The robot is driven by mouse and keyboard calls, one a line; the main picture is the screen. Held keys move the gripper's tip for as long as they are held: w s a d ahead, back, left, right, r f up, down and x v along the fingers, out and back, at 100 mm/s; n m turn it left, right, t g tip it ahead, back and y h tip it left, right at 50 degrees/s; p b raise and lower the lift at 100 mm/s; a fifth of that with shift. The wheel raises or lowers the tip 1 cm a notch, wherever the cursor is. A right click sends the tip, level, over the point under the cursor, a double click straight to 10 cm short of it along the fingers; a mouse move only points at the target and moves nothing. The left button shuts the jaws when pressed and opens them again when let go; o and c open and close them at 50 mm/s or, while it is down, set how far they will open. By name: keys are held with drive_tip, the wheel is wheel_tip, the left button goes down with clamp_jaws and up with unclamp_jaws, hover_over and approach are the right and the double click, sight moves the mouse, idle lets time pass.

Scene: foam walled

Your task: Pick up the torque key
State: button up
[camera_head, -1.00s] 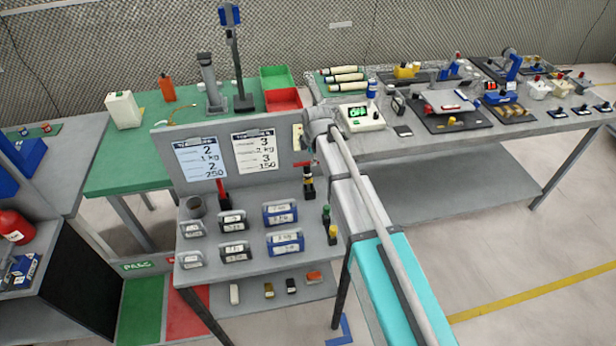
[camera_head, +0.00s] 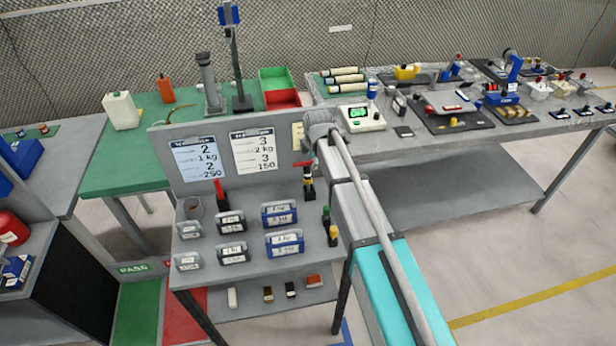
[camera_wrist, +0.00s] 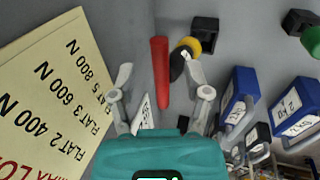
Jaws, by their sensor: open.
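A red bar (camera_wrist: 160,72), which looks like the torque key's handle, lies between the fingers of my gripper (camera_wrist: 158,70) in the wrist view. The fingers are open, with gaps to the bar on both sides. Beside the bar is a yellow and black round part (camera_wrist: 187,50), near a black block (camera_wrist: 205,32); I cannot tell how they join. In the head view the red bar (camera_head: 302,163) shows above a black and yellow upright piece (camera_head: 309,183) on the grey stand, below my wrist (camera_head: 322,128). My fingers are largely hidden there.
A pale yellow printed card (camera_wrist: 50,100) is close on the left in the wrist view. Blue labelled blocks (camera_wrist: 240,92) stand to the right. A second red-handled tool (camera_head: 220,192), green-topped (camera_head: 326,214) and yellow-topped (camera_head: 333,235) pieces share the stand's shelf (camera_head: 205,275).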

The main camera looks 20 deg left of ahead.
drive_tip(key=shift+b+x, duration=0.9)
drive_tip(key=shift+x, duration=0.35)
clamp_jaws()
